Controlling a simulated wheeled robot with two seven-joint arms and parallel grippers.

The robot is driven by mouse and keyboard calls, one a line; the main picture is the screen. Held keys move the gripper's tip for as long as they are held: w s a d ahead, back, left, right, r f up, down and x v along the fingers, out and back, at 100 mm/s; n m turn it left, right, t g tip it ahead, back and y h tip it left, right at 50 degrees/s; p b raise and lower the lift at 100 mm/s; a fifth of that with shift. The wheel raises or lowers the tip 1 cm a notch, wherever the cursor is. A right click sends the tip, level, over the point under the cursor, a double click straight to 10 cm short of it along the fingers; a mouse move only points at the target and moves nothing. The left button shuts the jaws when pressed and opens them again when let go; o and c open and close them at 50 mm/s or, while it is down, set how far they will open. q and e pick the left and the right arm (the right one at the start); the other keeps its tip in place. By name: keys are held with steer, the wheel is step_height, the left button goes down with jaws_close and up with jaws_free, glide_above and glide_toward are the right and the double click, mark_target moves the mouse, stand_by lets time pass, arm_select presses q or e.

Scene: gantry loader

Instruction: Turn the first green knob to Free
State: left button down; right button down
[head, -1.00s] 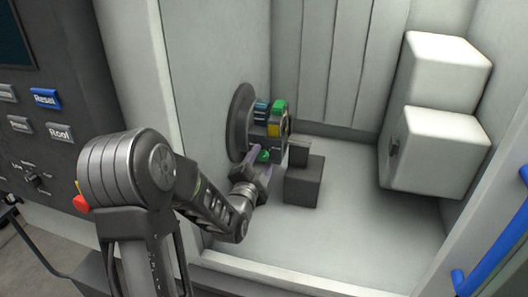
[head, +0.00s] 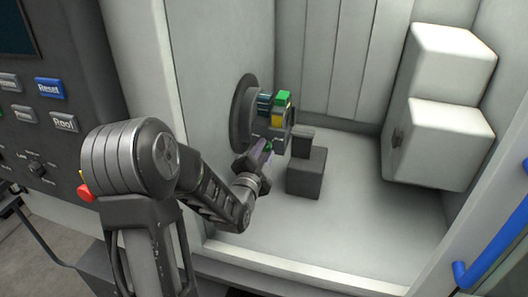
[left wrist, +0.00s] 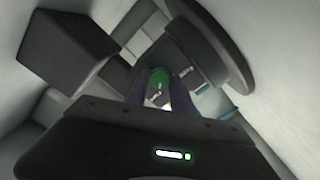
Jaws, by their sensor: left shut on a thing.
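A round dark chuck (head: 243,112) sits on the left wall of the machine, with coloured parts in front of it. A green knob (left wrist: 160,77) is low on this assembly and shows between the two purplish fingers in the left wrist view. My left gripper (head: 264,152) is shut on this knob, and its fingers hide most of the knob in the head view. Another green piece (head: 284,97) is at the top of the assembly, above a yellow one. I cannot read any mark for Free. My right gripper is not in view.
A dark stepped block (head: 306,174) stands just right of my left gripper, close to it. Two white boxes (head: 437,145) are at the right wall. The floor between is clear. A button panel (head: 35,115) is at left, and a blue handle (head: 492,248) at lower right.

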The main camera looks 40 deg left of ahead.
arm_select(q)
steer(key=shift+f+n+b, duration=0.2)
steer(key=shift+n+b, duration=0.5)
steer(key=shift+b, duration=0.55)
steer(key=n+b, duration=1.3)
steer(key=b, duration=0.5)
steer(key=shift+f+n, duration=0.1)
steer(key=shift+n, duration=0.3)
steer(key=shift+r+n+b, duration=0.25)
steer(key=shift+n+b, duration=1.05)
steer(key=shift+n, duration=0.1)
steer(key=c, duration=1.1)
jaws_free()
steer(key=shift+a, duration=0.1)
steer(key=shift+s, duration=0.1)
